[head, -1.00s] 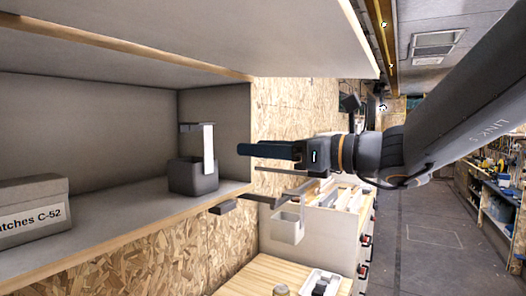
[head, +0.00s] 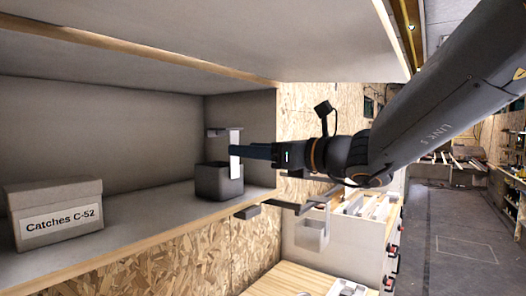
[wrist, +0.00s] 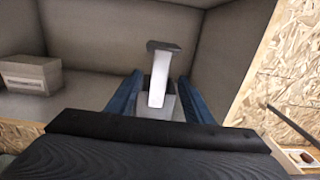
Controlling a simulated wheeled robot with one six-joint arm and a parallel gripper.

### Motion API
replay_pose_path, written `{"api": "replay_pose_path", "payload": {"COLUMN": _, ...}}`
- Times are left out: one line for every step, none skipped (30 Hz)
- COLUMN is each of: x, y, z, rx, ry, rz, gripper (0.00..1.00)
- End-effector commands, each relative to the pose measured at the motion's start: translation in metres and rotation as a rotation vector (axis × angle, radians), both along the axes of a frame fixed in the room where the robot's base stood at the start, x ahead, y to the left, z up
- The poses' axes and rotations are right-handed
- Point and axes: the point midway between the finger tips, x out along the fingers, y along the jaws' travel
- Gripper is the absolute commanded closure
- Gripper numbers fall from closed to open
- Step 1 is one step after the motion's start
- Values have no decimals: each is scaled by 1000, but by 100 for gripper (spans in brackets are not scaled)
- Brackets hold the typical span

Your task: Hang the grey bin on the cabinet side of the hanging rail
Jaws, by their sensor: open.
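The dark grey bin (head: 219,182) stands upright on the cabinet shelf, near its right wall. A tall white strip (head: 235,165) rises from it to a dark hooked top (head: 222,132). My gripper (head: 238,151) is open, its blue fingers level with the strip. In the wrist view the strip (wrist: 158,80) and hooked top (wrist: 163,46) show between the two fingers (wrist: 155,98), with a gap on each side; the bin is mostly hidden there. The hanging rail (head: 285,205) is a dark bar outside the cabinet, right of the shelf edge.
A light grey bin (head: 312,233) hangs by the rail, over a wooden bench top (head: 275,280). A box labelled Catches C-52 (head: 58,215) stands left on the shelf (head: 150,218). The upper shelf (head: 250,35) lies above my gripper. The shelf between box and bin is clear.

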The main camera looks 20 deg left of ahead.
Motion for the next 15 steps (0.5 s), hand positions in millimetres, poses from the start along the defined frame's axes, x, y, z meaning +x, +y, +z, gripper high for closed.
{"api": "replay_pose_path", "payload": {"x": 1, "y": 7, "z": -1, "rx": -1, "ry": 1, "rz": 2, "gripper": 53}}
{"api": "replay_pose_path", "payload": {"x": 2, "y": 10, "z": -1, "rx": -1, "ry": -1, "rz": 2, "gripper": 53}}
{"api": "replay_pose_path", "payload": {"x": 4, "y": 14, "z": -1, "rx": 0, "ry": -1, "rz": 2, "gripper": 53}}
{"api": "replay_pose_path", "payload": {"x": 5, "y": 17, "z": -1, "rx": -1, "ry": -1, "rz": 2, "gripper": 53}}
{"api": "replay_pose_path", "payload": {"x": 5, "y": 20, "z": -1, "rx": -1, "ry": -1, "rz": 3, "gripper": 53}}
{"api": "replay_pose_path", "payload": {"x": 7, "y": 24, "z": -1, "rx": -1, "ry": -1, "rz": 3, "gripper": 53}}
{"api": "replay_pose_path", "payload": {"x": 8, "y": 27, "z": -2, "rx": -1, "ry": -1, "rz": 2, "gripper": 53}}
{"api": "replay_pose_path", "payload": {"x": 9, "y": 30, "z": -2, "rx": -1, "ry": 0, "rz": 2, "gripper": 53}}
{"api": "replay_pose_path", "payload": {"x": 10, "y": 34, "z": -2, "rx": -1, "ry": 0, "rz": 2, "gripper": 53}}
{"api": "replay_pose_path", "payload": {"x": 11, "y": 36, "z": -1, "rx": 0, "ry": 0, "rz": 2, "gripper": 53}}
{"api": "replay_pose_path", "payload": {"x": 12, "y": 39, "z": -1, "rx": 0, "ry": -1, "rz": 2, "gripper": 53}}
{"api": "replay_pose_path", "payload": {"x": 13, "y": 42, "z": -1, "rx": 0, "ry": -1, "rz": 2, "gripper": 53}}
{"api": "replay_pose_path", "payload": {"x": 13, "y": 44, "z": -1, "rx": -1, "ry": -1, "rz": 1, "gripper": 53}}
{"api": "replay_pose_path", "payload": {"x": 14, "y": 46, "z": -1, "rx": -1, "ry": 0, "rz": 1, "gripper": 53}}
{"api": "replay_pose_path", "payload": {"x": 15, "y": 49, "z": -1, "rx": -1, "ry": 0, "rz": 1, "gripper": 53}}
